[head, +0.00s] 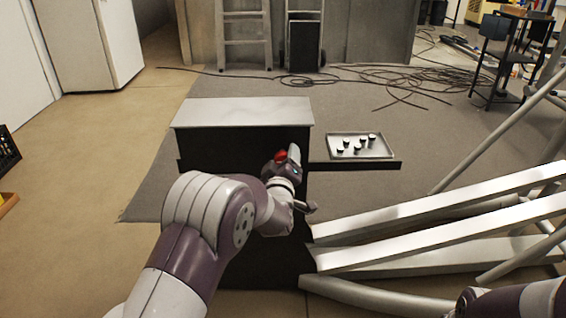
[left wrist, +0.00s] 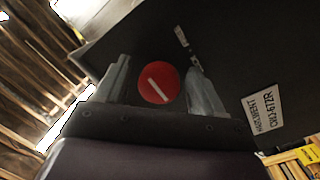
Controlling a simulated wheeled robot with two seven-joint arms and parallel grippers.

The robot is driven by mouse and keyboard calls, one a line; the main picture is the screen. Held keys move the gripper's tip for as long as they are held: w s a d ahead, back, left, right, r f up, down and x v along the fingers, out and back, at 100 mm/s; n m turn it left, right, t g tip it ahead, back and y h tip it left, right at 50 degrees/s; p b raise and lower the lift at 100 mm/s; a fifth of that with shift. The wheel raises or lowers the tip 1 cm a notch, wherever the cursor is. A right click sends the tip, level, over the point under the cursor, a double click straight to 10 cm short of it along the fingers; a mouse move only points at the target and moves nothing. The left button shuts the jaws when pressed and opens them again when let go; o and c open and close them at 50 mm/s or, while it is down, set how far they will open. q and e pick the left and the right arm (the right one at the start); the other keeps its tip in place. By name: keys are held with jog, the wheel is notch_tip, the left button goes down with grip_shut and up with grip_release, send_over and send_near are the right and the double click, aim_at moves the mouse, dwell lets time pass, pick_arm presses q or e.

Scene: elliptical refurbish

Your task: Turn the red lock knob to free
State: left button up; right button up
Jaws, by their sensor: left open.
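The red lock knob (left wrist: 158,83) is a round red disc with a white bar across it, set on the dark face of a machine. The bar runs at a slant in the left wrist view. In the head view a bit of the red knob (head: 281,156) shows beside my left gripper (head: 288,158). In the left wrist view my left gripper (left wrist: 160,85) is open, with one finger on each side of the knob. I cannot tell whether the fingers touch it. My right gripper is not in view; only part of my right arm shows at the lower right.
The machine is a dark cabinet with a pale top (head: 243,112). A side shelf holds a tray (head: 378,155) with several small cylinders. White beams (head: 430,215) lie to the right. A white label (left wrist: 262,112) is on the dark face. Cables (head: 400,85) lie on the floor behind.

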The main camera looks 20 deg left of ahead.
pick_arm(q)
jog(key=c, duration=1)
jog(key=shift+r+m+p, duration=0.25)
jog(key=shift+m+p, duration=1.45)
jog(key=shift+p, duration=0.05)
jog(key=shift+c, duration=0.2)
jog(key=m+g+p, duration=0.1)
jog(key=m+p, duration=0.3)
jog(key=m, duration=0.1)
jog(key=shift+a+p, duration=0.1)
jog(key=shift+p, duration=0.3)
jog(key=m+p, duration=0.4)
jog(key=m, duration=0.1)
jog(key=shift+f+y, duration=0.1)
jog(key=shift+y, duration=0.3)
jog(key=shift+f+m+g+y+p, duration=0.1)
jog(key=shift+m+g+y+p, duration=0.2)
jog(key=shift+m+p, duration=1.2)
jog(key=shift+s+m, duration=0.1)
jog(key=shift+m, duration=0.2)
jog(key=shift+f, duration=0.1)
jog(key=o, duration=1)
jog(key=shift+o, duration=0.2)
